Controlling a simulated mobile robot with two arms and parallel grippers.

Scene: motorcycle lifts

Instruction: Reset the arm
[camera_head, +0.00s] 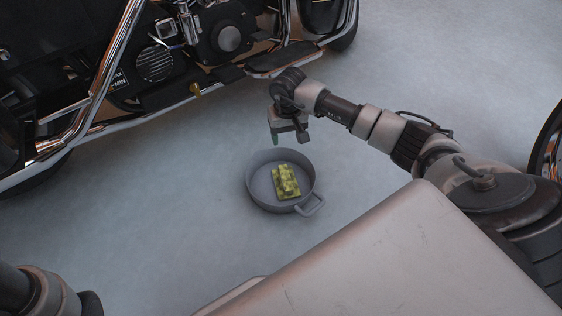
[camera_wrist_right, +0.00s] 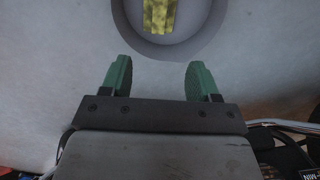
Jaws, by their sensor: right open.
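My right gripper (camera_head: 288,137) is open and empty, held above the floor just behind a grey pan. In the right wrist view its two green fingers (camera_wrist_right: 158,80) stand apart with nothing between them. My right arm reaches in from the right side of the head view. My left arm shows only as a part at the lower left corner; its gripper is outside the picture.
The round grey pan (camera_head: 251,190) with a side handle stands on the floor. A yellow-green mottled block (camera_head: 286,182) lies in it. A motorcycle (camera_head: 150,62) with chrome bars fills the upper left. A wheel (camera_head: 549,150) shows at the right edge. Floor left of the pan is clear.

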